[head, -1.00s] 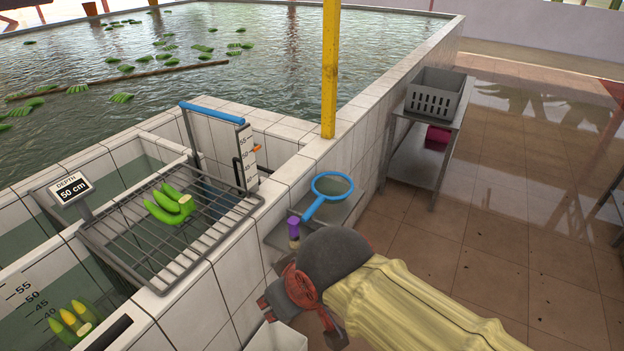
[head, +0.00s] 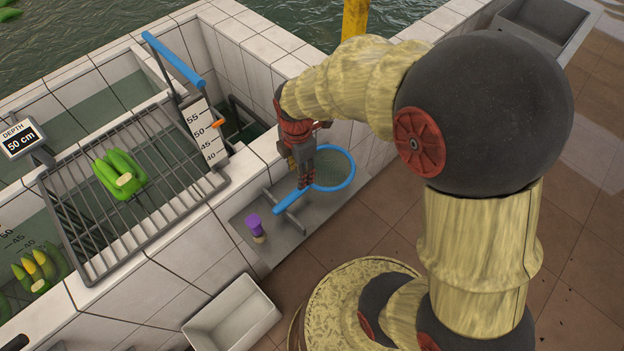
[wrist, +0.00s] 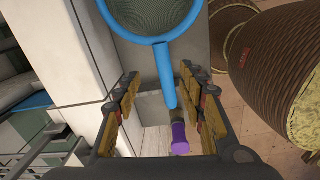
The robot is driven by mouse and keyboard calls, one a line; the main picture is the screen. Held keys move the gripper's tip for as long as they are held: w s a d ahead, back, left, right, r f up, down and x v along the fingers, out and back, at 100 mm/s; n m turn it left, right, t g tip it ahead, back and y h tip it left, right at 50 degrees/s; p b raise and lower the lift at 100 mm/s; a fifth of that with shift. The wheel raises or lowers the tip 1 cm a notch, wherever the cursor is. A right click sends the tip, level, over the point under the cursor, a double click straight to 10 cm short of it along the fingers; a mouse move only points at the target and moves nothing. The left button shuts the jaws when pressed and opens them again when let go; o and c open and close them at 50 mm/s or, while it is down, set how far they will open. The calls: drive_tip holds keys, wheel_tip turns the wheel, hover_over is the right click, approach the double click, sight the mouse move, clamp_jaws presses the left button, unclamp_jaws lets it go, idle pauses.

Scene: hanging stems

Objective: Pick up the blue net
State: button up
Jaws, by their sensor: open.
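The blue net (head: 335,171) has a round blue hoop with dark mesh and a straight blue handle. It lies on the grey shelf beside the tiled wall, its handle pointing to the lower left in the head view. My gripper (head: 303,183) points down over the handle near the hoop. In the wrist view the net's hoop (wrist: 155,35) is at the top, and its handle runs down between the two open fingers of my gripper (wrist: 160,110). The fingers are apart on both sides of the handle. I cannot tell whether they touch it.
A purple-handled tool (head: 254,226) stands on the grey shelf (head: 262,257) near the net's handle. A white bin (head: 233,320) is below. The tiled wall, a wire rack (head: 150,225) with green bananas (head: 119,172) and a blue bar (head: 174,60) are to the left.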

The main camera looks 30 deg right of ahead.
drive_tip(key=shift+w+d+f+n, duration=0.15)
drive_tip(key=shift+f+n, duration=0.25)
drive_tip(key=shift+f, duration=0.15)
drive_tip(key=shift+w+d+f+n, duration=0.1)
drive_tip(key=shift+w+f+n, duration=0.05)
drive_tip(key=shift+f+n, duration=0.35)
wheel_tip(320, 180, down, 3)
drive_tip(key=shift+s+r+b, duration=0.1)
drive_tip(key=shift+r+b, duration=0.05)
drive_tip(key=shift+b, duration=0.15)
drive_tip(key=shift+s+d+f+b, duration=0.15)
drive_tip(key=shift+f+b, duration=0.85)
drive_tip(key=shift+f, duration=1.7)
drive_tip(key=shift+c, duration=0.3)
drive_tip(key=shift+r, duration=0.1)
clamp_jaws()
